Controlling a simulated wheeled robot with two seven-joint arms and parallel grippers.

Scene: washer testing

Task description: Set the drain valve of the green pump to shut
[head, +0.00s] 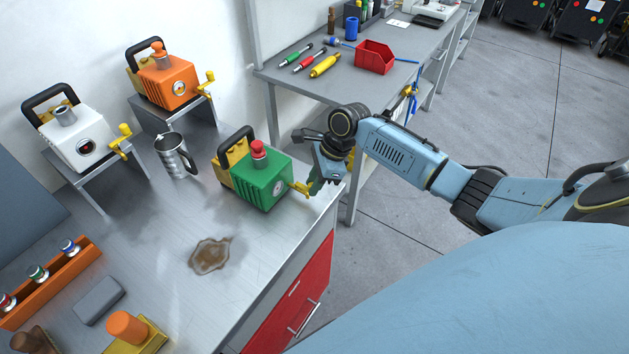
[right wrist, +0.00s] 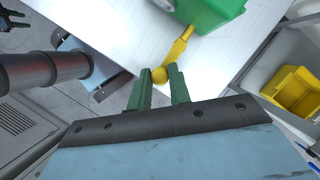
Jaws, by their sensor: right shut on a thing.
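The green pump (head: 262,182) stands on the steel bench near its right edge, with a red cap (head: 258,149) on top and a black handle. Its yellow drain valve (head: 299,187) sticks out to the right. The valve shows in the right wrist view (right wrist: 181,48), with a round yellow knob (right wrist: 159,75) at the fingertips. My right gripper (head: 316,184) is beside the pump, its green fingers (right wrist: 159,84) shut on the valve's knob. The exact lever angle is hard to tell.
An orange pump (head: 170,84) and a white pump (head: 81,140) stand on metal stands behind. A metal mug (head: 175,156) stands left of the green pump. A brown spill (head: 210,256) lies in front. Another table with a red bin (head: 374,57) is at the back.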

